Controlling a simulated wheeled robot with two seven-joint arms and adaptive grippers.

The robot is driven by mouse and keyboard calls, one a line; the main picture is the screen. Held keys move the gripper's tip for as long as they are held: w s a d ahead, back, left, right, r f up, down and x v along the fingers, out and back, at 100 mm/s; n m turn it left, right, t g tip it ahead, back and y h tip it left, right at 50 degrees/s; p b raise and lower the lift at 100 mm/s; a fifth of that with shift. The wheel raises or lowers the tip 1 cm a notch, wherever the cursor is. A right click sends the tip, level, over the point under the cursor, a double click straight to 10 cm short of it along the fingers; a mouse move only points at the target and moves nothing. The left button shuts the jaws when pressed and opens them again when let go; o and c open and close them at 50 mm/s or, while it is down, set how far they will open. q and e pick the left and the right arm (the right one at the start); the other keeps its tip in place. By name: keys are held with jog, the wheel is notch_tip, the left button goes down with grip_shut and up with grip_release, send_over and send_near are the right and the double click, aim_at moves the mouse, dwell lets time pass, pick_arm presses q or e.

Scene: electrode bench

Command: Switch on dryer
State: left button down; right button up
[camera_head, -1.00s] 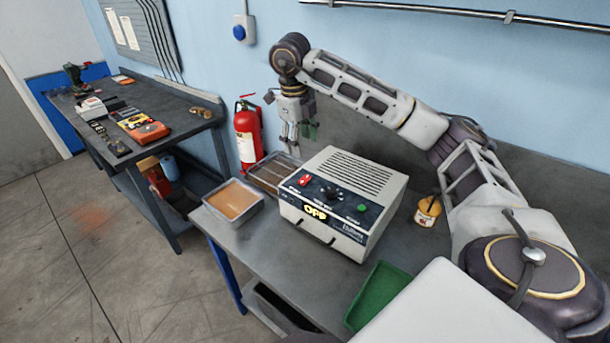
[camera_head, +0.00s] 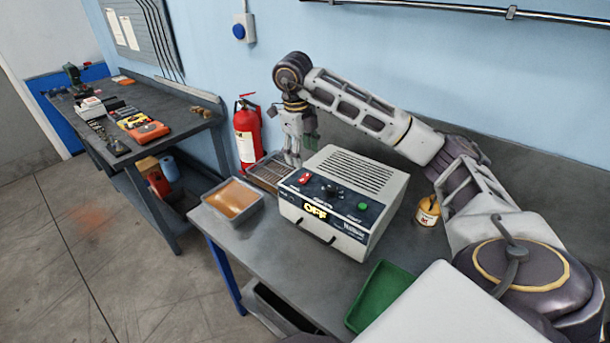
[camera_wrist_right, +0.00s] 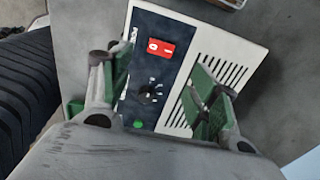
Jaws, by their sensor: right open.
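The dryer (camera_head: 343,200) is a white box with a vented top and a dark front panel on the bench. My right gripper (camera_head: 293,162) points down over the back left of the dryer. In the right wrist view the open, empty right gripper (camera_wrist_right: 160,95) spans the panel. The red switch (camera_wrist_right: 160,48) shows beyond the fingers, the knob between them. My left gripper is not in view.
A tray of orange material (camera_head: 233,199) and a slotted tray (camera_head: 268,170) stand left of the dryer. A green tray (camera_head: 381,296) lies in front, and a yellow-labelled bottle (camera_head: 428,211) stands right. A fire extinguisher (camera_head: 247,134) hangs by the wall.

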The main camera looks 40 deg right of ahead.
aim_at(306, 178)
jog(key=shift+w+d+f+p, duration=0.1)
jog(key=shift+d+f, duration=0.1)
jog(key=shift+f, duration=1.3)
jog(key=shift+d+f+p, duration=0.15)
jog(key=shift+d+f, duration=0.1)
jog(key=shift+f, duration=1.2)
jog(key=shift+w+d+f+p, duration=0.1)
jog(key=shift+d+f, duration=0.1)
jog(key=shift+f, duration=1.3)
jog(key=shift+c, duration=0.2)
